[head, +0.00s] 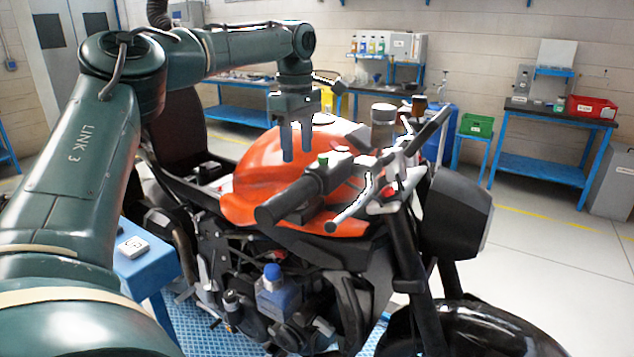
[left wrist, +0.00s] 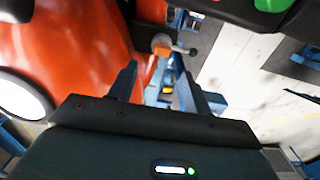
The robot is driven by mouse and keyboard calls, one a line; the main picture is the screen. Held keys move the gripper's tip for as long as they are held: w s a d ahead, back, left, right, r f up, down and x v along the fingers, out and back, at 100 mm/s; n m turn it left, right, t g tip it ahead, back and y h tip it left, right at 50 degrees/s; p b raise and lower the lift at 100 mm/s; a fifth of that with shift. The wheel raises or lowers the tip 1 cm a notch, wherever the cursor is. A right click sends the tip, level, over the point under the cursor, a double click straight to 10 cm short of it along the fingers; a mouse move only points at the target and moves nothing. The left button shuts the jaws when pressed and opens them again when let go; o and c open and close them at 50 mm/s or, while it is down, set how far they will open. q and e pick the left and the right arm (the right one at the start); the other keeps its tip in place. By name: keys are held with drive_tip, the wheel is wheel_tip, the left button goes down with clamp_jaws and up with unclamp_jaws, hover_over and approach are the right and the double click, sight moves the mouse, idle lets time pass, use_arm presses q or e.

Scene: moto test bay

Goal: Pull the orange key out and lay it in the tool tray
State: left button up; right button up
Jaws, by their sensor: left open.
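My left gripper (head: 298,148) hangs fingers down over the orange fuel tank (head: 257,178) of the motorcycle, behind the handlebar grip. Its two fingers are apart with nothing between them. In the left wrist view the gripper (left wrist: 154,70) also shows open. Beyond its fingertips, a small orange round piece (left wrist: 161,42) with a grey stub beside it looks like the orange key; it is apart from the fingers. I cannot make the key out in the head view. I cannot pick out the tool tray for certain. My right gripper is not in view.
The handlebar (head: 300,190) and front fork stand close to the gripper. A blue stand (head: 150,275) with a small white device is at the left. Blue benches, a green bin (head: 476,125) and a red bin (head: 592,107) are at the back.

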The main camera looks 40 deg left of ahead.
use_arm(q)
drive_tip(key=shift+s+r, duration=0.1)
drive_tip(key=shift+s, duration=0.15)
drive_tip(key=shift+w+f+b, duration=0.1)
drive_tip(key=shift+f+b, duration=0.3)
drive_tip(key=shift+f, duration=4.15)
drive_tip(key=shift+r+p, duration=0.1)
drive_tip(key=shift+p, duration=0.3)
drive_tip(key=shift+c, duration=0.3)
clamp_jaws()
drive_tip(key=shift+d+r, duration=0.1)
drive_tip(key=shift+r, duration=2.85)
